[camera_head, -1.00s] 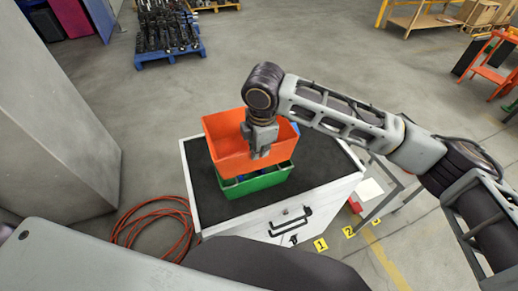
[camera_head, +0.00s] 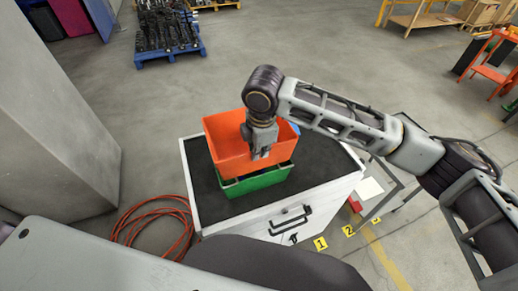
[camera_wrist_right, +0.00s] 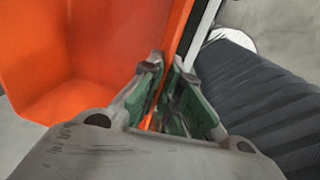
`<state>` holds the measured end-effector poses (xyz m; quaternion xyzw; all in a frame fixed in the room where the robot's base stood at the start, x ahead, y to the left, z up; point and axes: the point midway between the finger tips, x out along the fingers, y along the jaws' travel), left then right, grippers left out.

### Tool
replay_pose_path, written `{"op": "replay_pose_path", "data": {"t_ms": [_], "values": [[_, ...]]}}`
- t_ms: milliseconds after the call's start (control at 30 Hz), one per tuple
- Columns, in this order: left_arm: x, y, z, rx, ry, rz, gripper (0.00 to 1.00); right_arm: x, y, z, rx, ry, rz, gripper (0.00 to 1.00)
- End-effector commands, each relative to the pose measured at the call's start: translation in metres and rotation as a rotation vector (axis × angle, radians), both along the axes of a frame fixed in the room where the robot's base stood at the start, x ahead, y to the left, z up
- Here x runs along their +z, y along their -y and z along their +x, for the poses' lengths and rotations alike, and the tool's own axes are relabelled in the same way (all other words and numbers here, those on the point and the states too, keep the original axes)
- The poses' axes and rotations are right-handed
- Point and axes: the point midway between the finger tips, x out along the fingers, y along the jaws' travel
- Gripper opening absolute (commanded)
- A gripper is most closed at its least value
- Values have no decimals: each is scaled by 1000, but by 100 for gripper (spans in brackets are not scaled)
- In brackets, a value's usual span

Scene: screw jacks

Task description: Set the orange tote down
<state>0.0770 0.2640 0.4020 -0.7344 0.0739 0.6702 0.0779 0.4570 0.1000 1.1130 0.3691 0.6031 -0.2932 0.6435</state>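The orange tote (camera_head: 228,139) is an open bin above or in the green tote (camera_head: 256,181) on the cart's dark top. The right gripper (camera_head: 261,152) reaches down at the orange tote's near right wall. In the right wrist view, the orange tote (camera_wrist_right: 80,55) fills the left side, and its wall runs between the fingers of the right gripper (camera_wrist_right: 168,110), which are closed on it. Whether the orange tote touches the green one is hard to tell. My left gripper is not in view.
The white cart (camera_head: 205,213) has a dark mat with bare room right of the totes. A red hose (camera_head: 150,211) lies coiled on the floor at left. A blue pallet (camera_head: 170,52) is farther back.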

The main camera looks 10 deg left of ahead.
Motion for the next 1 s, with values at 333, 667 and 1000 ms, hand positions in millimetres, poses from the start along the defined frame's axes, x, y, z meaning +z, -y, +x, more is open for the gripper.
{"op": "replay_pose_path", "data": {"t_ms": [333,667,1000], "values": [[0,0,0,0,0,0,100,-2,0,1,0,2,2,14],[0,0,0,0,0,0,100,-2,0,0,0,1,1,30],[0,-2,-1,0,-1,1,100,5,0,-1,0,-1,1,30]]}}
